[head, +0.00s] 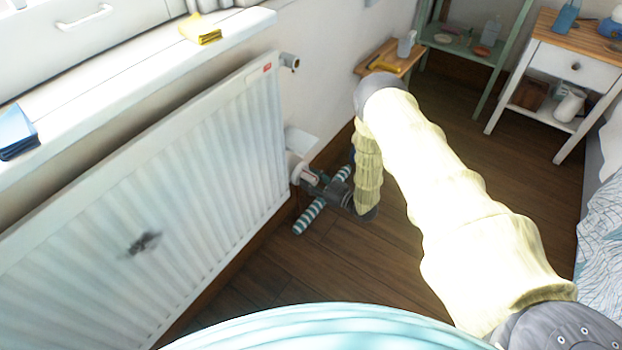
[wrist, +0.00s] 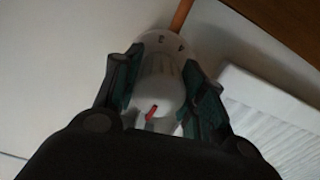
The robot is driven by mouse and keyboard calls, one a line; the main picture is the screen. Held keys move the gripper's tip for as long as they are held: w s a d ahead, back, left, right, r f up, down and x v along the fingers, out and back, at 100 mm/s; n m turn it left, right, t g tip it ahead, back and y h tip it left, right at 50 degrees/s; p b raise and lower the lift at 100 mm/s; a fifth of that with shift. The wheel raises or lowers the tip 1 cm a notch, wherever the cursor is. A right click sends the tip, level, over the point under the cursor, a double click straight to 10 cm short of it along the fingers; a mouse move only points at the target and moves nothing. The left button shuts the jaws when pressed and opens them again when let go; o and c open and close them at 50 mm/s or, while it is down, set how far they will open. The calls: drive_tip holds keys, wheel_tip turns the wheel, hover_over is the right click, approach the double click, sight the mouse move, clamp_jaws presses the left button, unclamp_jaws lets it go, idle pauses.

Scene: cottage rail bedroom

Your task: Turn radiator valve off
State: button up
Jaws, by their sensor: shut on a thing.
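The white radiator valve (head: 297,169) is at the right end of the white ribbed radiator (head: 215,165), low on the wall side. My gripper (head: 307,177) reaches it from the right and is shut on it. In the wrist view the round white valve head (wrist: 157,95) lies between the two green-padded fingers of my gripper (wrist: 165,75). A small red mark shows on the valve head. In the head view my gripper hides part of the valve.
A teal-and-white striped roll (head: 311,215) lies on the floor beneath my gripper. A small wooden stand (head: 407,62), a green shelf (head: 462,47) and a white nightstand (head: 556,62) stand behind. The bed (head: 600,225) is at the right. Wooden floor (head: 475,150) lies open between.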

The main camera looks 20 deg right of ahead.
drive_tip(key=shift+n, duration=0.5)
drive_tip(key=o, duration=1)
drive_tip(key=shift+o, duration=0.2)
drive_tip(key=shift+d, duration=0.1)
drive_tip(key=v, duration=1.2)
